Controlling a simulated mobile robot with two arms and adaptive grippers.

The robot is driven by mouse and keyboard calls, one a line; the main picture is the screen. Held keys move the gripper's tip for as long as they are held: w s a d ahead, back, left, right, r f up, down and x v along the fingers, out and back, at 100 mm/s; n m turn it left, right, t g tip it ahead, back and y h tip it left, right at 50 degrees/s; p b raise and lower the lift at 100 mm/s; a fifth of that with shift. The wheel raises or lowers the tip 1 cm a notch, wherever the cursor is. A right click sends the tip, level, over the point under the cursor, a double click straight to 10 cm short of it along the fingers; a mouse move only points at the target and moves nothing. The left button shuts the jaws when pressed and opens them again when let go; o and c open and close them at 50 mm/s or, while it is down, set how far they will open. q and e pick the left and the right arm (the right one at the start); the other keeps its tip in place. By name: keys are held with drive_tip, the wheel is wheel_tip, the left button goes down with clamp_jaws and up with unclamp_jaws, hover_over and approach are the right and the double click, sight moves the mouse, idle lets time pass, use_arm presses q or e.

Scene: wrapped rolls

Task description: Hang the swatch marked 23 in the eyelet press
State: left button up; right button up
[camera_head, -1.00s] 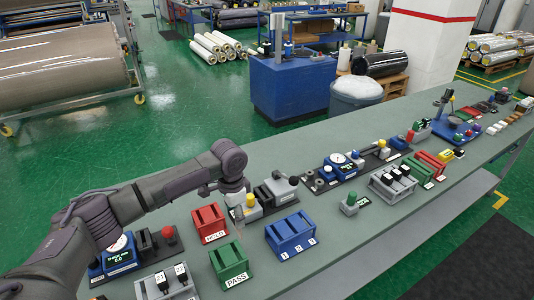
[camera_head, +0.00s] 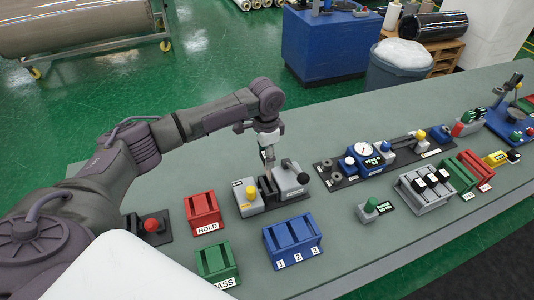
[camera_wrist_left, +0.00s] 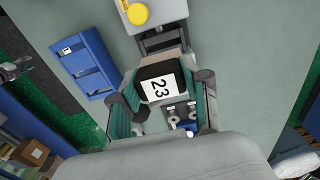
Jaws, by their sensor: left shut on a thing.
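My left gripper (camera_head: 268,158) is shut on a dark swatch with a white label marked 23 (camera_wrist_left: 160,88), which shows between the fingers in the left wrist view. In the head view the swatch is mostly hidden by the gripper. The gripper is just above a grey device (camera_head: 247,204) with a yellow button, between that button and a grey block with a black knob (camera_head: 292,180). I cannot read the device's label to tell whether it is the eyelet press. Whether the swatch touches it is unclear. My right gripper is not clearly seen.
A blue rack marked 1, 2, 3 (camera_head: 292,241) stands in front of the device. A red HOLD rack (camera_head: 202,213) and a green PASS rack (camera_head: 217,263) stand to the left. A gauge device (camera_head: 363,151) stands to the right. Bare table lies behind the device.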

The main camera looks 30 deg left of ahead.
use_arm(q)
drive_tip(key=shift+w, duration=0.2)
drive_tip(key=shift+w+f+p, duration=0.3)
drive_tip(key=shift+f+p, duration=0.1)
drive_tip(key=shift+f, duration=0.2)
drive_tip(key=shift+s+d+f, duration=0.1)
drive_tip(key=shift+f, duration=0.2)
drive_tip(key=shift+f+b, duration=0.75)
drive_tip(key=shift+f, duration=1)
use_arm(e)
drive_tip(key=shift+w+d+f, duration=0.1)
drive_tip(key=shift+w+f, duration=0.05)
drive_tip(key=shift+w, duration=0.85)
drive_tip(key=shift+w+d+f, duration=0.1)
drive_tip(key=shift+w+f, duration=0.05)
drive_tip(key=shift+w, duration=0.8)
drive_tip(key=shift+r, duration=0.25)
